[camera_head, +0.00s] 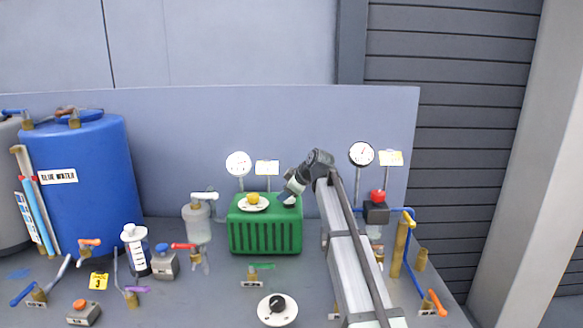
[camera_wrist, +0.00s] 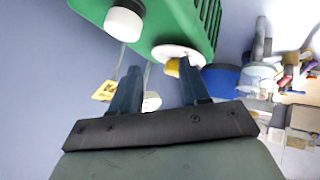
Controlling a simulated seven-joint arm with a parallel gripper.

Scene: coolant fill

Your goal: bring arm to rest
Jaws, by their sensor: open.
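My gripper (camera_head: 288,197) is at the right part of the top of the green ribbed box (camera_head: 265,238) in the head view. It is small and partly hidden by my own wrist there. In the wrist view my gripper (camera_wrist: 159,65) has its two dark fingers apart, with nothing held between them. The green box (camera_wrist: 205,18) fills the top of that view. Its white disc with a yellow knob (camera_wrist: 172,68) lies partly behind the right finger. I cannot tell whether the fingers touch the box.
A blue water drum (camera_head: 85,170) stands at the left. Blue piping, a red knob (camera_head: 378,196) and brass posts are at right. A round white plate with a black knob (camera_head: 277,309) is in front. Valves and bottles crowd the left.

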